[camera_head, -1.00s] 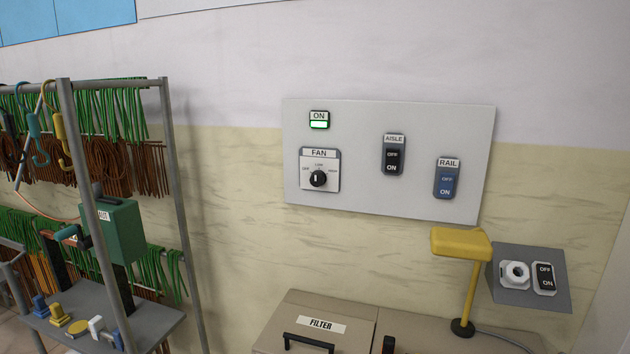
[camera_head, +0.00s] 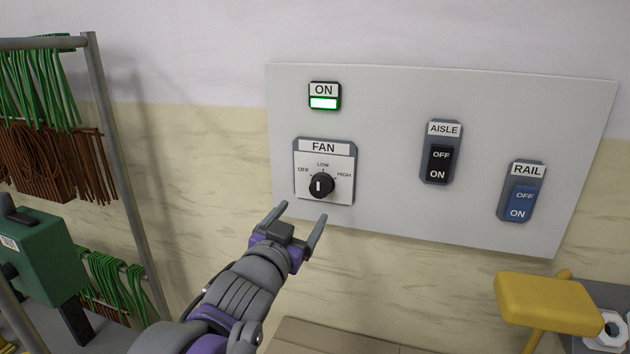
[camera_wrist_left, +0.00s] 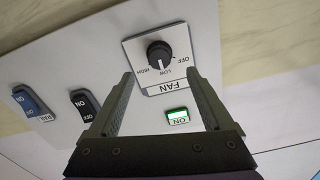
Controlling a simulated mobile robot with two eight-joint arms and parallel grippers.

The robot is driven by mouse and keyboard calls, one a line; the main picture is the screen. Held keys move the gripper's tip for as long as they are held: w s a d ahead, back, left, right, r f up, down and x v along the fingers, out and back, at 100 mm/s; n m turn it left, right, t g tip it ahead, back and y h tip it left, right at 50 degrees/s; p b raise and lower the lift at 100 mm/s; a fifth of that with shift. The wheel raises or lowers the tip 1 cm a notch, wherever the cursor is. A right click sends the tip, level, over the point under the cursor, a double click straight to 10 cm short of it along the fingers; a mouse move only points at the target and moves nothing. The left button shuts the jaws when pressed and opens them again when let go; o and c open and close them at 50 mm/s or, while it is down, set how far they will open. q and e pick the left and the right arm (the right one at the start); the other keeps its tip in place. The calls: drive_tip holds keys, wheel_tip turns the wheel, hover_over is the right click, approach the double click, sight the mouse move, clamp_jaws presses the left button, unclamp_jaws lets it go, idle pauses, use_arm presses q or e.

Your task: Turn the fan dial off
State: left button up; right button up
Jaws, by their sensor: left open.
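The fan dial (camera_head: 321,186) is a round black knob with a white mark, on a white plate labelled FAN (camera_head: 323,147) with OFF, LOW and HIGH. In the left wrist view the dial (camera_wrist_left: 159,54) shows its mark towards LOW. My left gripper (camera_head: 301,212) is open and empty, just below and to the left of the dial in the head view, apart from it. In the left wrist view, the fingertips of my left gripper (camera_wrist_left: 159,73) frame the FAN plate, with the dial beyond them. My right gripper is in neither view.
The wall panel (camera_head: 400,220) also bears a green-lit ON indicator (camera_head: 323,96), an AISLE switch (camera_head: 440,152) and a RAIL switch (camera_head: 521,192). A rack (camera_head: 122,160) with hanging wires stands at left.

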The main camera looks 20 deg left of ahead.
sight(318, 191)
use_arm(q)
drive_tip(key=w, duration=0.6)
drive_tip(key=w+p, duration=0.1)
drive_tip(key=w, duration=0.3)
drive_tip(key=shift+w+d+r, duration=0.1)
drive_tip(key=shift+d+r, duration=0.15)
drive_tip(key=shift+d, duration=0.05)
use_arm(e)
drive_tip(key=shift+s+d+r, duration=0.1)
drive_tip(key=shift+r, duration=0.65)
use_arm(q)
drive_tip(key=shift+c, duration=0.3)
clamp_jaws()
drive_tip(key=n+b, duration=0.1)
drive_tip(key=n, duration=1)
drive_tip(key=shift+n+b, duration=0.4)
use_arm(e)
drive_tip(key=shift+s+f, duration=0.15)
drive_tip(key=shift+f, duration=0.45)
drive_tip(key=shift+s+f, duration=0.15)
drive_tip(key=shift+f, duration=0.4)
